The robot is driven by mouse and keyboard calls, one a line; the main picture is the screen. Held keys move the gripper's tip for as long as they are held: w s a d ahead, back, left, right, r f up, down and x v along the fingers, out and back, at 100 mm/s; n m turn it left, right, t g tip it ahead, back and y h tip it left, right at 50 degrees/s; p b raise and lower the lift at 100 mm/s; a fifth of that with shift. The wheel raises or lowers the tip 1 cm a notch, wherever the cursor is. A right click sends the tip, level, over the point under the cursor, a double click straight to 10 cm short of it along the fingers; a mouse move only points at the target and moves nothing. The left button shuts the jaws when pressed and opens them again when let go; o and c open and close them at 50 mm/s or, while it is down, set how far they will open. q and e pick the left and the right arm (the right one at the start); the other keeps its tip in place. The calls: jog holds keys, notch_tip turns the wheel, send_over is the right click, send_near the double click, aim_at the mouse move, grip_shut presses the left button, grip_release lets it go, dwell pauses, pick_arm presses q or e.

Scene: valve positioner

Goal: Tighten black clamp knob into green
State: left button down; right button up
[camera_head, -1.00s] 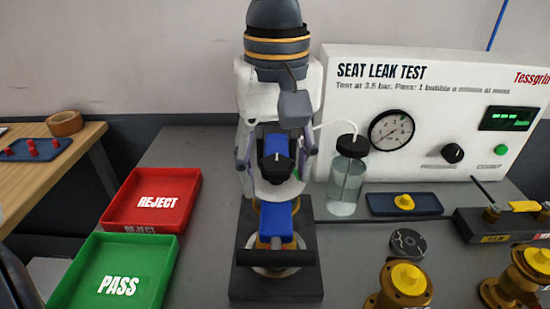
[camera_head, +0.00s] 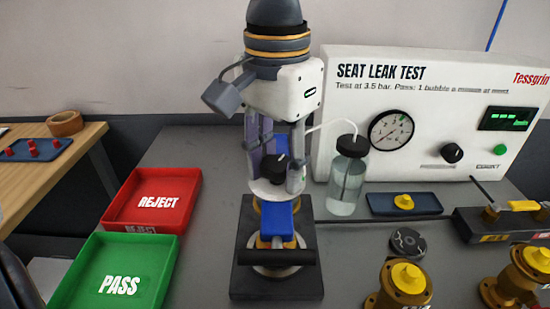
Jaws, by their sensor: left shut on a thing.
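The black clamp knob (camera_head: 271,171) stands on a pale round dial plate (camera_head: 268,190) at the top of the valve fixture. A white pointer line shows on the knob. A small bit of green shows at the plate's right side, partly hidden by a finger. My left gripper (camera_head: 275,173) points down from above and is shut on the knob, one finger on each side. Below are a blue clamp part (camera_head: 277,222) and a dark cross bar (camera_head: 264,257) on a black base (camera_head: 248,289). My right gripper is not in view.
A red REJECT tray (camera_head: 116,214) and a green PASS tray (camera_head: 82,301) lie at left. A glass bottle (camera_head: 346,190) with a tube stands close right of the fixture, before the test panel (camera_head: 400,100). Brass valves (camera_head: 402,287) with yellow tops stand at front right.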

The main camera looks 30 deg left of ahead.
pick_arm(q)
jog(key=c, duration=1.2)
grip_release()
jog(key=shift+f, duration=0.3)
jog(key=shift+o, duration=0.2)
jog(key=n, duration=0.4)
jog(key=shift+n, duration=0.3)
jog(key=n, duration=0.6)
jog(key=shift+r, duration=0.1)
grip_shut()
jog(key=m, duration=0.5)
grip_release()
